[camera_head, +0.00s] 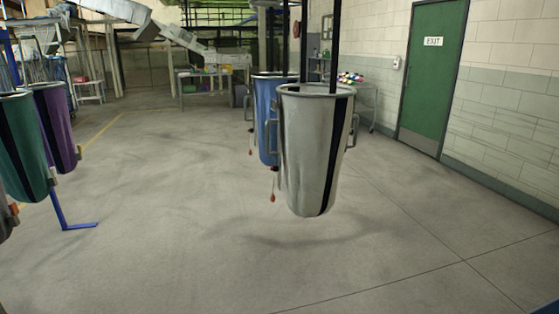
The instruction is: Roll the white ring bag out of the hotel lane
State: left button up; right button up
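A white ring bag (303,150) with a black vertical stripe hangs upright from dark straps, right of the middle in the head view. Its bottom is above the floor. It has a metal ring rim and a handle on each side; the right handle (353,131) is in plain view. A blue bag (267,110) hangs close behind it on the left and is partly hidden by it. Neither of my grippers is in view.
A green bag (20,150) and a purple bag (56,125) hang at the left edge near a blue floor frame (66,222). A green exit door (432,80) is in the right wall. A table with colourful items (350,78) stands behind. The foreground floor is clear.

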aim_at(313, 121)
jog(key=i+z, duration=0.35)
jog(key=i, duration=0.2)
jog(key=i+j+z, duration=0.5)
jog(key=j, duration=0.2)
jog(key=j+z, duration=0.25)
jog(key=j, duration=0.15)
jog(key=i, duration=0.05)
